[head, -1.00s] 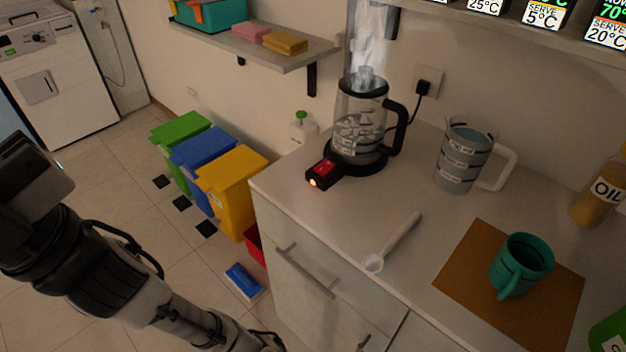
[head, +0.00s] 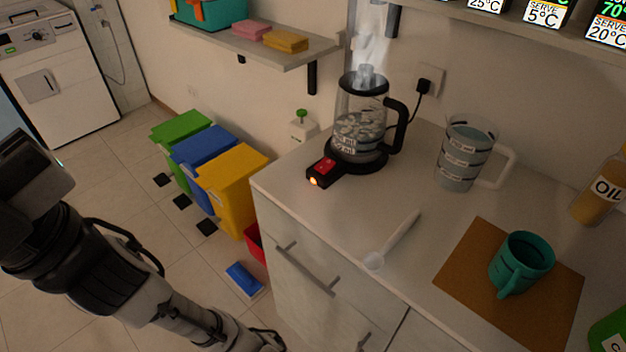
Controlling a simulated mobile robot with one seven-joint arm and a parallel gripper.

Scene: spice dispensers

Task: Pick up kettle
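The kettle (head: 359,118) is a clear glass jug with a black lid, black base and a black handle (head: 398,126) on its right side. It stands upright on its base on the counter near the wall. Water shows inside and steam rises from the top. A red switch (head: 323,166) with a lit orange light sits at the front of the base. My arm runs along the lower left, over the floor and away from the kettle. My gripper's fingertips are not clearly visible in the head view.
A measuring jug (head: 462,153) of water stands right of the kettle. A white spoon (head: 392,243) lies in front. A teal mug (head: 521,263) stands on a brown mat (head: 456,283). An oil bottle (head: 598,190) is at far right. A shelf (head: 285,51) juts out at upper left of the kettle.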

